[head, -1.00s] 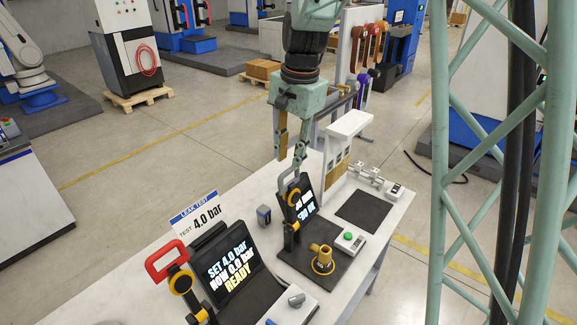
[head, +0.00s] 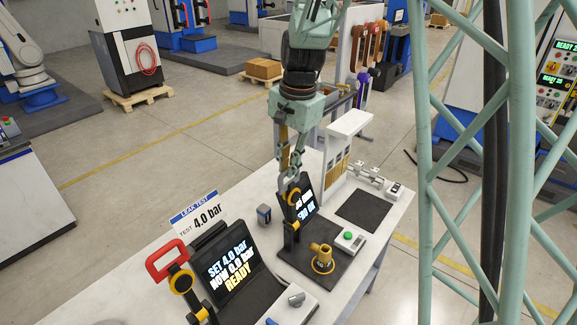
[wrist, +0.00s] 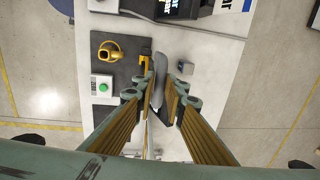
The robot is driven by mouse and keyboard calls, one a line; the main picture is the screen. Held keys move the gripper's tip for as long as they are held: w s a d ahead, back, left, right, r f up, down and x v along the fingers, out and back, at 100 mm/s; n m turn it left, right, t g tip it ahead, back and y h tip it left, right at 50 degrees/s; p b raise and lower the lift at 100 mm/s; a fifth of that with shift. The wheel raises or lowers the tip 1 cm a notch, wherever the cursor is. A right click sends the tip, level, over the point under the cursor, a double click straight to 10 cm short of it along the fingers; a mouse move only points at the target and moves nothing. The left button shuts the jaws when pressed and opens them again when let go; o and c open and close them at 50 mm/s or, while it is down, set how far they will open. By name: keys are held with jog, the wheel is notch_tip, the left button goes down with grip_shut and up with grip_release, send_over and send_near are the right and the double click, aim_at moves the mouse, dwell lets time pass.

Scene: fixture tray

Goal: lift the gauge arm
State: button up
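The gauge arm (head: 291,212) is a dark lever with a grey handle and yellow round parts, standing upright in front of a tilted black display in the head view. My gripper (head: 290,172) is at the top of its grey handle, fingers pointing down. In the wrist view my gripper (wrist: 161,98) has its two fingers close together, with the grey handle (wrist: 161,72) between them. They appear closed on it. The fingers partly hide the handle. A brass-coloured fitting (head: 322,259) stands on the dark base plate beside the arm.
A box with a green button (head: 348,237) is right of the plate. A leak-test station with a red handle (head: 166,260) stands at front left. A small blue-grey block (head: 264,215) lies left of the arm. A white rack (head: 349,124) stands behind. A dark mat (head: 362,211) is bare.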

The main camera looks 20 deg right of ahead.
grip_shut()
jog(key=shift+w, duration=0.1)
jog(key=w+a, duration=0.2)
jog(key=w, duration=0.1)
jog(key=shift+w+a+f, duration=0.25)
jog(key=shift+w+a, duration=0.15)
jog(key=shift+o, duration=0.5)
grip_release()
jog(key=shift+w, duration=0.1)
jog(key=o, duration=0.4)
jog(key=shift+w+a+f, duration=0.1)
jog(key=shift+w+a, duration=0.05)
jog(key=shift+a, duration=0.1)
